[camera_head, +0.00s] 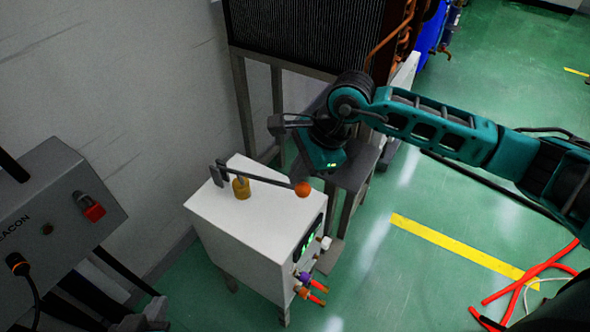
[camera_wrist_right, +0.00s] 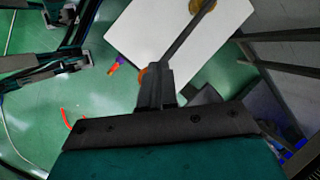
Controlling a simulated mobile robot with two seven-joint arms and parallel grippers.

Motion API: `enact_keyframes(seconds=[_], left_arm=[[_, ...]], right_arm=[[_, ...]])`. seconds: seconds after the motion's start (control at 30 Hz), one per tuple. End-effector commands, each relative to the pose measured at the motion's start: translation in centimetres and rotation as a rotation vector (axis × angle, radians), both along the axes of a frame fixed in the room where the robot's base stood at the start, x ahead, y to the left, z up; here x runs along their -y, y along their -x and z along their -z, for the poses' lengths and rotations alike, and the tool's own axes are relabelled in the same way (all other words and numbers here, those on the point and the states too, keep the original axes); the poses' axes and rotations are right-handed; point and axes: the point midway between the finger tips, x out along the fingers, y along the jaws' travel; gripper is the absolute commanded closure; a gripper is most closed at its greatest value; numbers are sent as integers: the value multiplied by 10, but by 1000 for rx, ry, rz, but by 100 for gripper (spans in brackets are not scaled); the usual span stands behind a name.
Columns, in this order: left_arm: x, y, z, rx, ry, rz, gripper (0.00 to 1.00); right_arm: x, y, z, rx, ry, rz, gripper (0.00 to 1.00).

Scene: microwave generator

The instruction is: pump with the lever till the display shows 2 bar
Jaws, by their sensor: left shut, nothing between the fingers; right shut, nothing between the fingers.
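The white pump box (camera_head: 235,210) stands on the floor on legs. Its lever (camera_head: 266,180) runs across the top from a brass pivot (camera_head: 241,187) to an orange knob (camera_head: 302,189). The display (camera_head: 309,240) on its side shows green digits too small to read. My right gripper (camera_head: 276,123) is shut and empty, behind and above the lever in the head view. In the right wrist view its fingers (camera_wrist_right: 156,75) overlap the knob (camera_wrist_right: 144,76), partly hiding it; contact cannot be told. My left gripper (camera_head: 150,316) is shut and empty, low at the left, partly cut off.
A grey control console (camera_head: 55,215) with a red switch stands at the left. A metal-legged frame with a dark radiator (camera_head: 300,35) stands behind the box. Colored connectors (camera_head: 310,285) stick out from the box's front. Red hoses (camera_head: 525,280) lie on the floor at right.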

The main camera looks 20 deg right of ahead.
Motion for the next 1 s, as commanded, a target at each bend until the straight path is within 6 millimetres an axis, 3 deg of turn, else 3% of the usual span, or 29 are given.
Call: enact_keyframes(seconds=[1.0], left_arm=[[2,-2,7,2,5,2,100]], right_arm=[[4,5,13,-3,3,1,100]])
